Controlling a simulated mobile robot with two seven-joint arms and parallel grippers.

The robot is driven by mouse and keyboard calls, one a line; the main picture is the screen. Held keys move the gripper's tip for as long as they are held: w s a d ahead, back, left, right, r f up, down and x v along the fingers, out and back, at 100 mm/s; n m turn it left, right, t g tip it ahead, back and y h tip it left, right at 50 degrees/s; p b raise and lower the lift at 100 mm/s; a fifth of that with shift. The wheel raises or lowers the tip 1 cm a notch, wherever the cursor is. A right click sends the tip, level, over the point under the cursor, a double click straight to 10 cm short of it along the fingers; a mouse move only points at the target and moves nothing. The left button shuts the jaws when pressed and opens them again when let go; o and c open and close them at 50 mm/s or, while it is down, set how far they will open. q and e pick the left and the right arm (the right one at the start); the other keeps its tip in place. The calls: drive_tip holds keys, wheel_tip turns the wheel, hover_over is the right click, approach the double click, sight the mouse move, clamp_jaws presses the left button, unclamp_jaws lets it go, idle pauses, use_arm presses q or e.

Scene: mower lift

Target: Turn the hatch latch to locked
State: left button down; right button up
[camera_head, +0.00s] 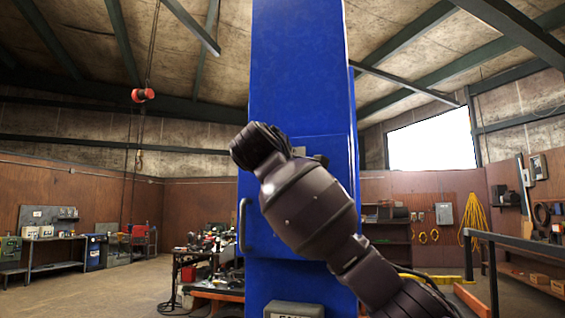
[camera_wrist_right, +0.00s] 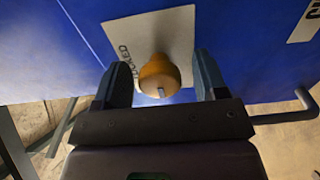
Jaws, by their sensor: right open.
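The hatch latch shows in the right wrist view as a round orange-yellow knob (camera_wrist_right: 159,75) with a small pale mark on its near edge. It sits on a white label plate (camera_wrist_right: 150,32) on the blue surface. Dark lettering ending in "OCKED" is partly visible beside the knob; its start is unclear. My right gripper (camera_wrist_right: 158,66) is open, with one finger on each side of the knob and visible gaps between. In the head view my right arm covers the latch, and its gripper is mostly hidden. My left gripper is not in view.
The tall blue cabinet (camera_head: 301,70) fills the middle of the head view. A bar handle (camera_head: 243,225) stands out at its left edge and also shows in the right wrist view (camera_wrist_right: 300,112). A grey box (camera_head: 293,309) is at the bottom. Workbenches stand farther back; the left floor is open.

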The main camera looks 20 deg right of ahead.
drive_tip(key=shift+c, duration=0.3)
drive_tip(key=c, duration=0.9)
